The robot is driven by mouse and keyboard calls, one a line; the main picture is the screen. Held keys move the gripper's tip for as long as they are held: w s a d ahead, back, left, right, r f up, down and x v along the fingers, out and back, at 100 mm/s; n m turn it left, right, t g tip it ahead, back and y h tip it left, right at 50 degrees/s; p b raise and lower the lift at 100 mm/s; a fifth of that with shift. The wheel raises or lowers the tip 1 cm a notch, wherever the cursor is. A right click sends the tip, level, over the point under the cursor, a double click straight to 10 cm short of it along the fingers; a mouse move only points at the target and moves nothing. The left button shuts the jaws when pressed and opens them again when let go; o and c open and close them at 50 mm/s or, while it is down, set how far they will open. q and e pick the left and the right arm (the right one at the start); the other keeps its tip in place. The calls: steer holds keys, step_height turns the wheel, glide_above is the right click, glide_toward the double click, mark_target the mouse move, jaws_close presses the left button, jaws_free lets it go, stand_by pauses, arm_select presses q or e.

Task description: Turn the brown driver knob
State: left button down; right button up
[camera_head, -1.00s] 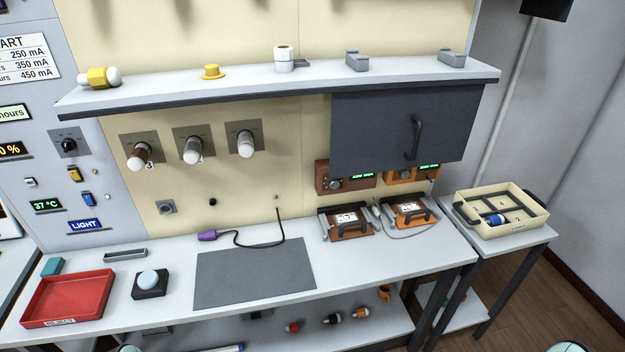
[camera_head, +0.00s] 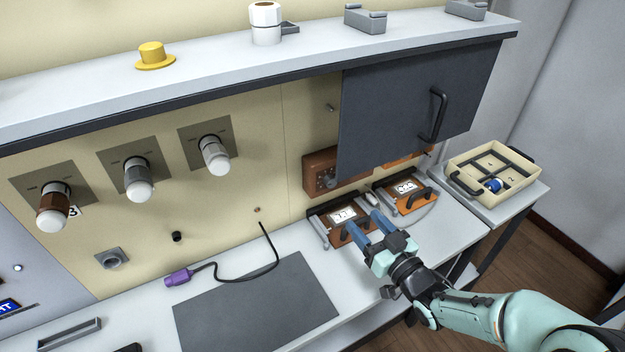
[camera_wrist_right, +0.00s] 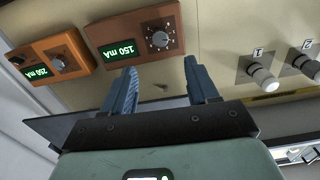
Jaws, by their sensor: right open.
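The brown driver (camera_head: 312,168) is on the cream back wall, its right part hidden behind the dark hanging panel. Its dark knob (camera_head: 327,182) is partly visible at the panel's edge. In the right wrist view the brown driver (camera_wrist_right: 128,25) has a green display reading 150 mA, and its round dark knob (camera_wrist_right: 160,39) shows clearly between and beyond the fingertips. My right gripper (camera_head: 365,219) is open and empty, its blue fingers in front of the brown tray-like unit, below the driver and apart from the knob. The gripper also shows in the wrist view (camera_wrist_right: 163,80). My left gripper is out of view.
An orange driver (camera_wrist_right: 61,61) reading 250 mA sits beside the brown one. The dark panel (camera_head: 400,120) with a handle hangs in front of both. Brown (camera_head: 337,240) and orange (camera_head: 412,204) units stand on the bench below. A grey mat (camera_head: 255,305) lies left.

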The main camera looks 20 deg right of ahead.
mark_target(333, 184)
steer(key=w, duration=0.8)
steer(key=w+a+p, duration=0.1)
steer(key=w, duration=0.4)
steer(key=shift+r, duration=0.2)
steer(key=c, duration=1)
